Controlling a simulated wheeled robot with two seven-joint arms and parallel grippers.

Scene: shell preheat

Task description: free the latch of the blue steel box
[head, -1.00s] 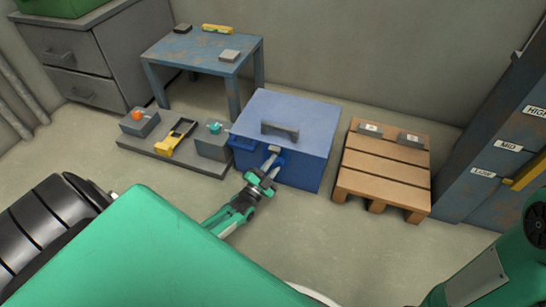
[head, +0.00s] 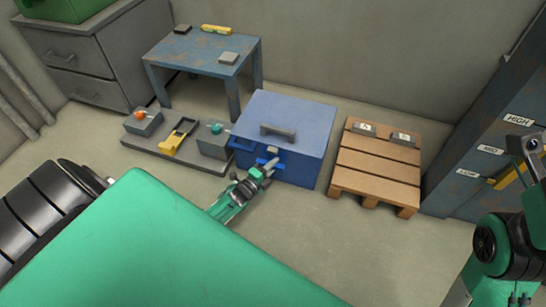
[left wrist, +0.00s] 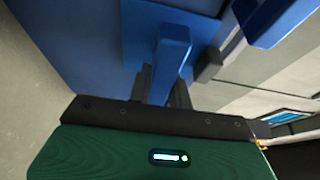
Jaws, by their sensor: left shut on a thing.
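The blue steel box (head: 308,122) stands on the floor in the middle of the head view, its lid down with a dark grey handle (head: 278,130) on top. Its latch (head: 274,150) is on the front face, partly hidden by my gripper. My left gripper (head: 264,170) is at the front of the box, against the latch. In the left wrist view a blue latch lever (left wrist: 170,55) stands between the fingers, and the gripper is shut on it. The box face (left wrist: 75,40) fills the upper left there. My right arm shows at the right edge of the head view; I cannot make out its gripper.
Left of the box is a low grey board (head: 160,152) with an orange-knobbed block, a yellow tool and a teal-knobbed block. A blue table (head: 195,50) stands behind. A wooden pallet (head: 375,165) is to the right, a labelled blue cabinet (head: 470,150) beyond. Floor in front is clear.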

